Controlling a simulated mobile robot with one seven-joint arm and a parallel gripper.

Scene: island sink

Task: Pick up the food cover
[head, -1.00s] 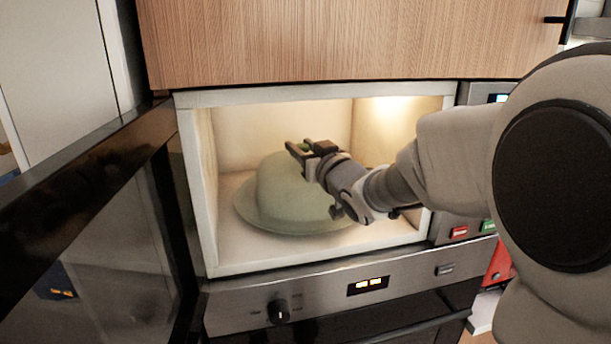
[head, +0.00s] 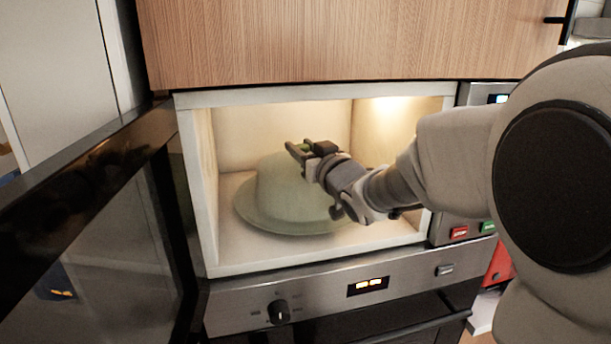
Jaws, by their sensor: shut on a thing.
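The food cover (head: 285,198) is a pale green dome with a wide flared rim. It sits inside the lit microwave (head: 232,150), left of the middle of its floor. My gripper (head: 304,150) reaches in from the right and is at the top of the cover. It is shut on the cover's top, where a small bit of green shows between the fingers. My wrist hides the cover's right side. Whether the rim touches the floor cannot be told for certain.
The microwave door (head: 95,230) stands open on the left. A wooden cabinet (head: 340,40) is right above the opening. The control panel with red and green buttons (head: 460,232) is at the right, and an oven panel (head: 330,290) lies below. Some free room shows inside, left of the cover.

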